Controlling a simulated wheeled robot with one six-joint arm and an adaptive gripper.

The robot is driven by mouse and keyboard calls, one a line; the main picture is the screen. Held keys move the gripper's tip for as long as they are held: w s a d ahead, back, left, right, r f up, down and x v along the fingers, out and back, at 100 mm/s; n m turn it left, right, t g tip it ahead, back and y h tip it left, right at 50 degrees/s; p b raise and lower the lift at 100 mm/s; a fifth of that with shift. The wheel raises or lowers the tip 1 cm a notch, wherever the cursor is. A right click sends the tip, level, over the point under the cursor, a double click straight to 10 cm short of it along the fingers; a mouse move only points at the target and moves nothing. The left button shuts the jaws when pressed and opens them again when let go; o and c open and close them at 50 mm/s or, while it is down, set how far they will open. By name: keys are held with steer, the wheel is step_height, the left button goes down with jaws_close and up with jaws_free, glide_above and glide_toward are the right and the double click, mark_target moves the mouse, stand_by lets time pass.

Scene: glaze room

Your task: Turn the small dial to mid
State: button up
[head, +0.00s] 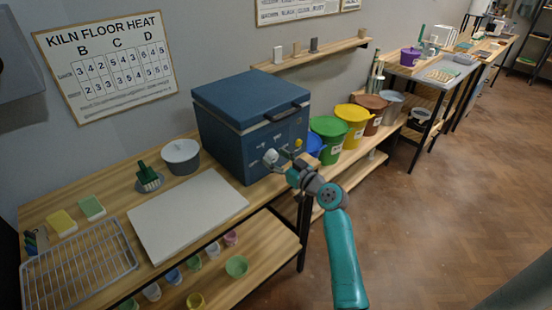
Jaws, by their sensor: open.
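A blue kiln-like box (226,145) with a lid and a dark handle stands on the wooden bench. On its front face I see a pale round knob (270,156) and a small yellow knob (298,143). Which of them is the small dial, and where it points, is too small to tell. My gripper (285,157) is at the front face, between the two knobs in the picture. It is open, with nothing seen in it. I cannot tell whether it touches either knob. My wrist and gripper hide part of the lower front face.
The floor (440,210) at right is clear.

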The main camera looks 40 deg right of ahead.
steer(key=shift+w, duration=0.25)
steer(key=c, duration=1.1)
